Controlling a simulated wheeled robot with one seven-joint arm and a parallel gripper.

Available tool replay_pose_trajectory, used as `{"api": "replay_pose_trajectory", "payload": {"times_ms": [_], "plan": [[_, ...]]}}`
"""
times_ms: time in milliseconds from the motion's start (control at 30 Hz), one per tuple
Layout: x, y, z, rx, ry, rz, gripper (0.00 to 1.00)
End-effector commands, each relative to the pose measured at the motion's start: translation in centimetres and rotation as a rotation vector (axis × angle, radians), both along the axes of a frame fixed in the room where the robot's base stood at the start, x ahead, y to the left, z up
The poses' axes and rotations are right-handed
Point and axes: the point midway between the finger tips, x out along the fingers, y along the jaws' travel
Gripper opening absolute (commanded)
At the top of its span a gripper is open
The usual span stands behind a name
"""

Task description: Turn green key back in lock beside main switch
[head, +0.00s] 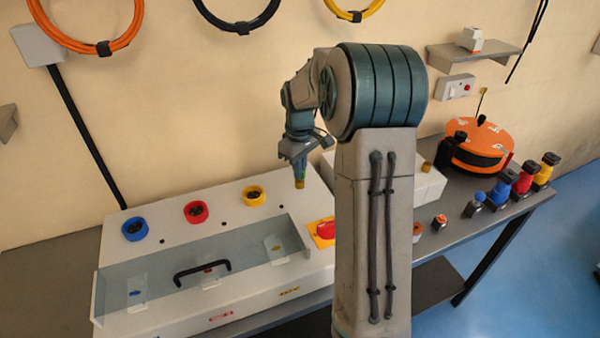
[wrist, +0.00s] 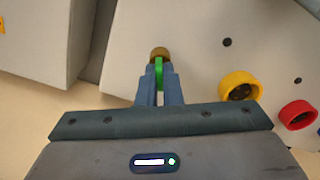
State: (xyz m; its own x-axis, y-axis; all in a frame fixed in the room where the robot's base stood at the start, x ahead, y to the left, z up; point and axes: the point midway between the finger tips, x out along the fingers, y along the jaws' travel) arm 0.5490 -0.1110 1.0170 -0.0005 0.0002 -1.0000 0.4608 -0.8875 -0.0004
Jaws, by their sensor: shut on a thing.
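My gripper (head: 299,170) points down over the right part of the white box. In the wrist view its fingers (wrist: 160,92) are closed on the green key (wrist: 159,72), whose thin green edge shows between them. A round brass piece, which looks like the lock (wrist: 159,53), sits at the far end of the key. It also shows as a small brass spot below the fingertips in the head view (head: 299,184). I cannot tell the key's turn angle or how deep it sits. The red main switch (head: 326,229) on its yellow plate is just right of and below the gripper.
Blue (head: 135,229), red (head: 196,212) and yellow (head: 254,196) ringed sockets line the box left of my gripper. A clear cover with a black handle (head: 202,270) lies in front. An orange reel (head: 479,147) and several coloured connectors stand at right.

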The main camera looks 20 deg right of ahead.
Motion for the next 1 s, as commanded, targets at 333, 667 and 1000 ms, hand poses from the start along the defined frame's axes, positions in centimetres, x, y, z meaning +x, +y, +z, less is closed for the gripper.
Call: {"api": "replay_pose_trajectory", "payload": {"times_ms": [333,667,1000], "plan": [[0.03,-0.03,0.04,0.000,-0.001,0.025,0.00],[-0.03,-0.03,0.22,0.001,0.000,0.357,0.00],[0.01,0.02,0.01,0.001,-0.001,0.522,0.00]]}}
